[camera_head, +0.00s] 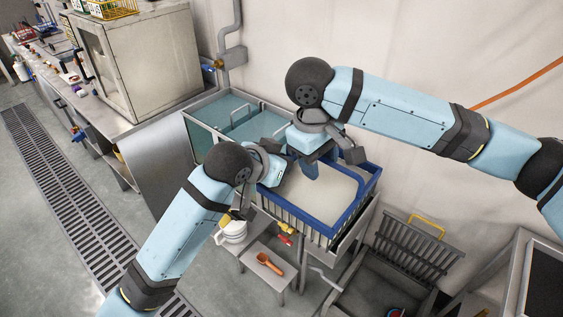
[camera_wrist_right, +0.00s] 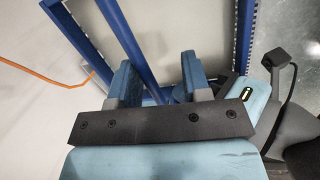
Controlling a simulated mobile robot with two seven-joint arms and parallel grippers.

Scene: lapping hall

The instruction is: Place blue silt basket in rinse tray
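The blue silt basket (camera_head: 357,205) has a blue rim, slatted sides and a pale inside; it sits on a metal stand right of a tank. That tank (camera_head: 190,129), with teal water, appears to be the rinse tray. My right gripper (camera_head: 312,167) is over the basket's back left part. In the right wrist view its fingers (camera_wrist_right: 160,80) are apart, with a blue basket bar (camera_wrist_right: 125,35) running behind the gap; I see no grip. My left gripper (camera_head: 272,168) is at the basket's left corner; its fingertips are largely hidden, so its grip cannot be told.
A small table (camera_head: 269,269) with an orange-brown scoop (camera_head: 270,264) and a white container (camera_head: 233,232) stand in front. A slatted grey rack (camera_head: 417,250) is at the right. A large cabinet (camera_head: 140,65) and workbench stand left. The floor drain grate (camera_head: 60,180) is clear.

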